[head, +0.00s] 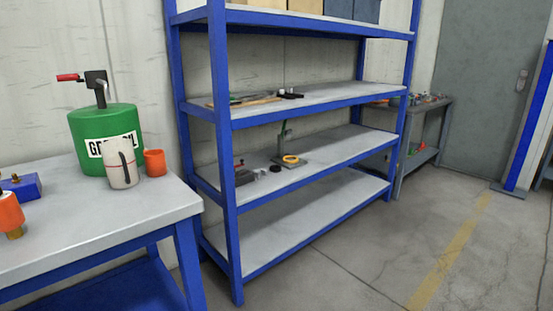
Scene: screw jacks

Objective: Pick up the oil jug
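The likely oil jug is a small white jug (120,171) with a dark handle and a thin red line around it. It stands upright on the grey-topped table (120,222) at the left of the head view. It is in front of a large green can (93,127) with a partly covered black-and-white label, a dark pump head and a red grip. An orange cup (154,163) stands close to the jug's right. Neither of my grippers is in view.
A blue block (22,187) and an orange piece with a brass end (11,215) lie at the table's left. A blue-framed shelf rack (227,160) with tools stands right of the table. The floor (370,250) at right is clear, before a grey door (490,100).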

